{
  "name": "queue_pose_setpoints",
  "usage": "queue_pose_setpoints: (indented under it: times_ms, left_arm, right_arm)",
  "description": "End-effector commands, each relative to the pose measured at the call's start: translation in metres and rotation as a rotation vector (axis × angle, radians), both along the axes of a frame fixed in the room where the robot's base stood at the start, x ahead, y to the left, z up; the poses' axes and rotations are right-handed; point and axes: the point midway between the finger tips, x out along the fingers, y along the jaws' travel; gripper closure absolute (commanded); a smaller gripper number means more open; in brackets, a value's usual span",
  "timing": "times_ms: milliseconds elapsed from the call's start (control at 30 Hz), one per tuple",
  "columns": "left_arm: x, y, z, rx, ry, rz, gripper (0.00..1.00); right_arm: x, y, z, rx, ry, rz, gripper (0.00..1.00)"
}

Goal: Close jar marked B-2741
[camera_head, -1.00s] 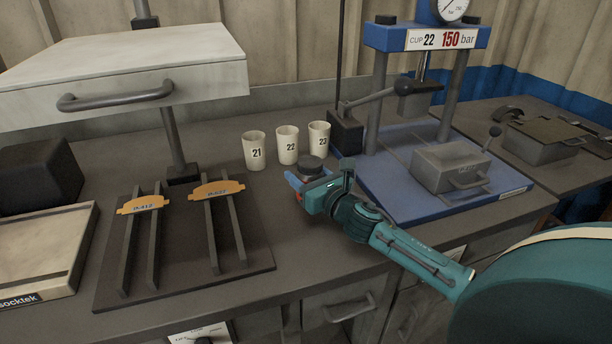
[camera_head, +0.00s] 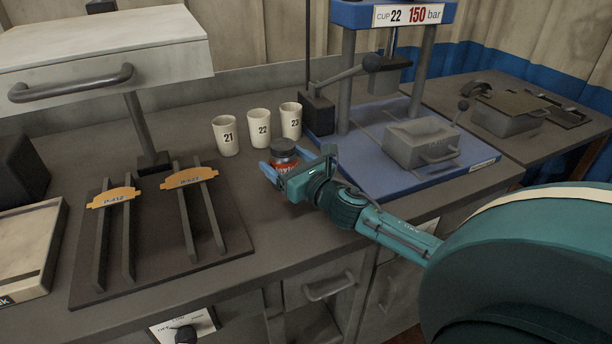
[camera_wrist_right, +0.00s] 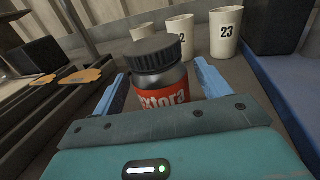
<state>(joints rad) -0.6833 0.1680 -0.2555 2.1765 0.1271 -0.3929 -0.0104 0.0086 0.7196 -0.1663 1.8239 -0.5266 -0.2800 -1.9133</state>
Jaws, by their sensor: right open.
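A small dark jar (camera_head: 285,158) with a red label stands on the grey worktop, in front of the white cups. In the right wrist view the jar (camera_wrist_right: 163,90) shows label letters reading about "xtora"; no B-2741 mark is legible. A ribbed black lid (camera_wrist_right: 156,54) sits on top of it; I cannot tell how tightly. My right gripper (camera_wrist_right: 162,76) is open, with one blue finger on each side of the jar and visible gaps between. It also shows in the head view (camera_head: 284,164). The jar's lower part is hidden by my gripper. My left gripper is not in view.
White cups 21 (camera_head: 226,137), 22 (camera_head: 259,128) and 23 (camera_head: 291,121) stand behind the jar. A blue press (camera_head: 392,160) stands right. A dark rack (camera_head: 160,255) with orange-tagged rails lies left. Worktop in front of the jar is clear.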

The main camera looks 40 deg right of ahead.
Motion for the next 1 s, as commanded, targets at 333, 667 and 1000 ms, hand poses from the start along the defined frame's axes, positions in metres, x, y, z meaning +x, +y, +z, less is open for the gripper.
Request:
queue_pose_setpoints:
  times_ms: [333,667,1000]
  left_arm:
    - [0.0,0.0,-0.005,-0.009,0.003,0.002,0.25]
    - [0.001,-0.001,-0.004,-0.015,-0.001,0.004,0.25]
    - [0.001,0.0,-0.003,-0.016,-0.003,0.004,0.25]
  right_arm:
    - [-0.064,-0.001,-0.002,-0.002,0.003,0.001,0.24]
    - [-0.092,-0.003,0.0,0.0,0.001,-0.001,0.24]
    - [-0.093,-0.003,0.001,0.0,-0.001,-0.001,0.24]
